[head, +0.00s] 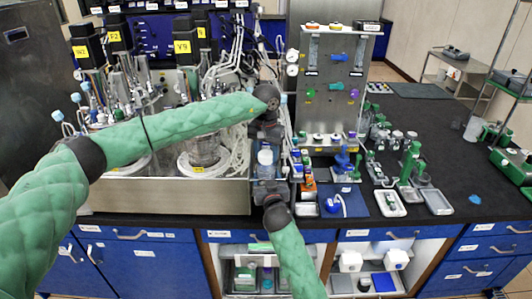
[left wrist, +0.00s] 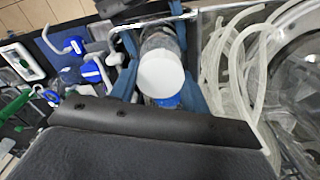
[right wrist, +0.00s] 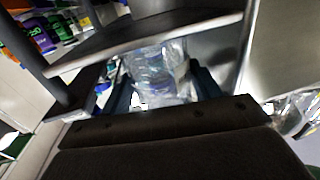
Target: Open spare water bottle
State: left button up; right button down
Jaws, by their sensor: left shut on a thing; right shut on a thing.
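The clear water bottle (head: 265,171) stands upright between my two grippers in the head view, at the front of the bench. Its round white cap (left wrist: 161,75) faces the left wrist camera. My left gripper (left wrist: 160,62) comes from above, with its blue fingers on both sides of the cap, shut on it. My right gripper (right wrist: 162,88) comes from the front and is shut on the bottle's clear body (right wrist: 155,65), with a finger on each side. The finger contacts are partly hidden.
The steel bioreactor tray (head: 180,196) is close on the left, with coiled clear tubing (left wrist: 240,60) near the left gripper. Small bottles (head: 307,185) and a blue mat (head: 355,204) with a blue-and-white tool lie to the right. The black bench top (head: 460,165) is fairly clear farther right.

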pick_arm(q)
jog(key=n, duration=0.3)
jog(key=shift+n, duration=0.4)
jog(key=n, duration=1.9)
jog(key=shift+r+n, duration=0.1)
jog(key=shift+n, duration=0.2)
jog(key=n, duration=2.6)
jog(key=shift+n, duration=0.4)
jog(key=n, duration=0.4)
jog(key=shift+r, duration=0.1)
jog(key=n, duration=0.7)
jog(key=shift+n, duration=0.3)
